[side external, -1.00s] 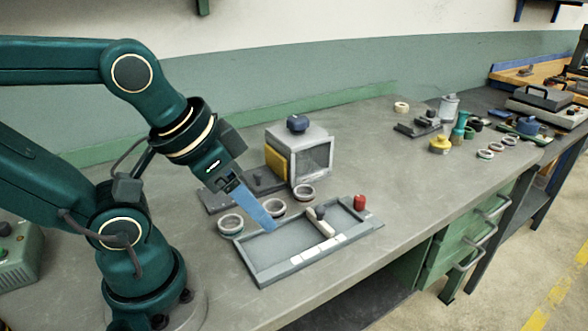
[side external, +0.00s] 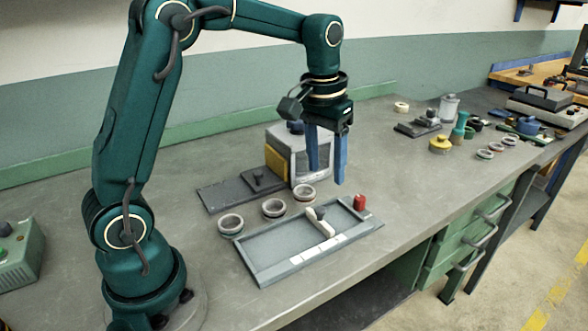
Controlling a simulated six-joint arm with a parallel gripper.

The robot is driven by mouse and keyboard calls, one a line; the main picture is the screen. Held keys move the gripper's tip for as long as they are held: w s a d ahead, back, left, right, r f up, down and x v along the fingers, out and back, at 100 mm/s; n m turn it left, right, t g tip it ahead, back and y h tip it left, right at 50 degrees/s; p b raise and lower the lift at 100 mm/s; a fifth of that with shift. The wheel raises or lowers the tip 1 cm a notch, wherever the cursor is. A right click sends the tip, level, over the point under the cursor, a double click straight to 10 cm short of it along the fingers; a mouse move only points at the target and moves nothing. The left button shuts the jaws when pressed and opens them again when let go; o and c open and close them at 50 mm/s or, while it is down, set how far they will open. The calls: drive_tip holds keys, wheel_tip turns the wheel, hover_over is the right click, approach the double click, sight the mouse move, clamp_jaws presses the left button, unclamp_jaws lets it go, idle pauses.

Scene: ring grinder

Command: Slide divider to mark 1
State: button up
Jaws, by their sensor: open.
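A shallow grey tray (side external: 262,272) lies near the front of the bench. A pale divider (side external: 324,227) with a dark knob (side external: 319,212) stands across it, right of the tray's middle. White mark tiles (side external: 318,250) run along the tray's front rim; their numbers are too small to read. My gripper (side external: 326,178) points straight down with its two blue fingers apart and nothing between them. It hangs above and behind the divider and does not touch it.
Several rings (side external: 274,207) stand behind the tray. A grey box machine (side external: 297,150) with a yellow side panel is behind my gripper. A red piece (side external: 359,202) sits at the tray's back right corner. Jars and small parts (side external: 441,144) stand farther right.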

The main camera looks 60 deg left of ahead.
drive_tip(key=g, duration=0.1)
hover_over(321, 209)
wheel_tip(321, 209, down, 4)
drive_tip(key=shift+w+a+f, duration=0.1)
drive_tip(key=shift+f, duration=2.5)
clamp_jaws()
drive_tip(key=shift+r, duration=0.1)
